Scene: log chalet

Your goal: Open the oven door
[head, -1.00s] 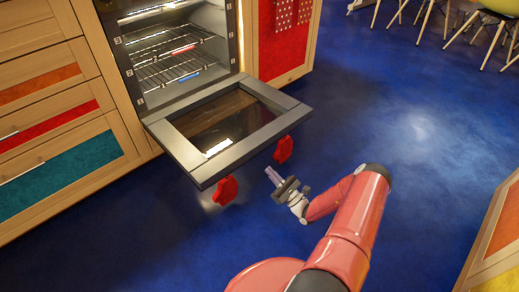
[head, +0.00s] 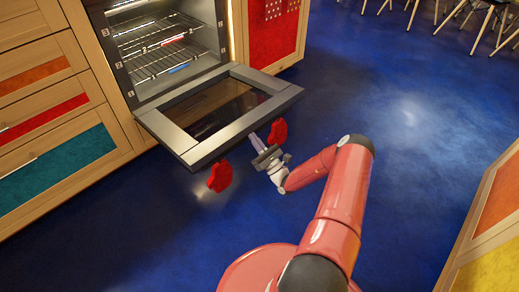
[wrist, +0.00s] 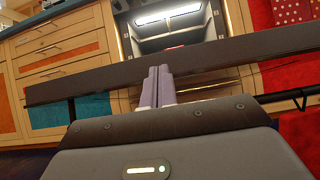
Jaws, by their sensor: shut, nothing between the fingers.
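The oven door (head: 187,142) is folded down and lies about level, with a dark glass pane in a grey frame. The oven (head: 165,45) stands open behind it, with wire racks inside. Two red pieces hang under the door's front edge, one on the left (head: 220,177) and one on the right (head: 278,131). My gripper (head: 254,138) is shut and empty at the door's front edge, between the red pieces. In the wrist view the shut fingers (wrist: 157,85) point at the dark door edge (wrist: 95,84); I cannot tell whether they touch it.
Wooden drawers with coloured fronts (head: 55,165) stand left of the oven. A red panel (head: 275,30) is to its right. Another cabinet (head: 490,240) is at the right edge. The blue floor (head: 410,130) between is clear; chairs stand far back.

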